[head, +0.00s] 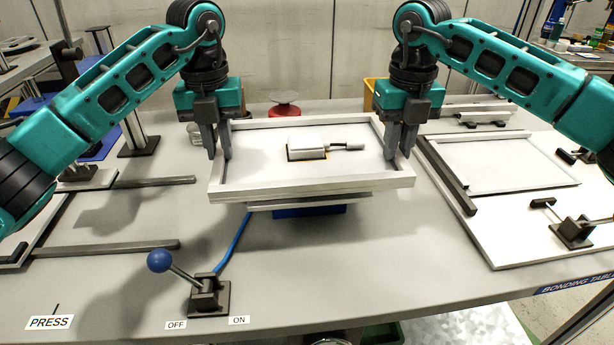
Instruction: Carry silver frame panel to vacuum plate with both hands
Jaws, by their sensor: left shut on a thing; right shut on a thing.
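The silver frame panel (310,186) is in the middle of the head view, roughly level, with a raised rim around a pale sheet. My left gripper (218,152) is shut on its left side rim. My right gripper (401,148) is shut on its right side rim. The panel is over the vacuum plate (330,202), whose front edge shows just below it on a blue base (310,211). The panel hides most of the plate, and I cannot tell whether the two touch. A small silver block with a dark stem (309,147) is within the frame.
A blue-knobbed lever (160,262) with OFF and ON labels stands at the front, with a blue hose (234,240) running towards the plate. A red button (284,110) is behind the panel. The bonding table (510,166) with clamps is right; dark rails (105,247) lie left.

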